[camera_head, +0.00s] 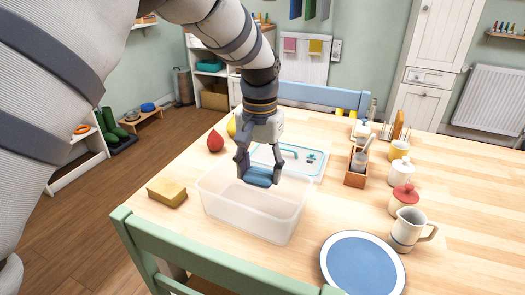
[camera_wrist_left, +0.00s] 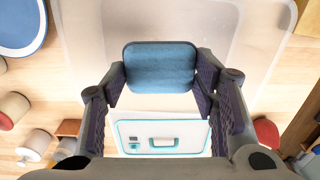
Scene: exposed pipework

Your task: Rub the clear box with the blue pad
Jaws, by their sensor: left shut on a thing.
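The clear box (camera_head: 245,212) is an open, see-through plastic bin on the wooden table; its wall (camera_wrist_left: 178,18) also shows at the top of the left wrist view. My left gripper (camera_head: 258,172) points down over the box and is shut on the blue pad (camera_head: 258,177). The pad shows between the fingers in the left wrist view (camera_wrist_left: 160,67). It hangs at about the height of the box's rim, near its far side. I cannot tell whether it touches the box. My right gripper is not in view.
A clear lid with a teal edge (camera_head: 298,160) lies behind the box. A blue plate (camera_head: 362,264), a mug (camera_head: 408,230) and jars stand to the right. A green chair (camera_head: 190,254) stands in front.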

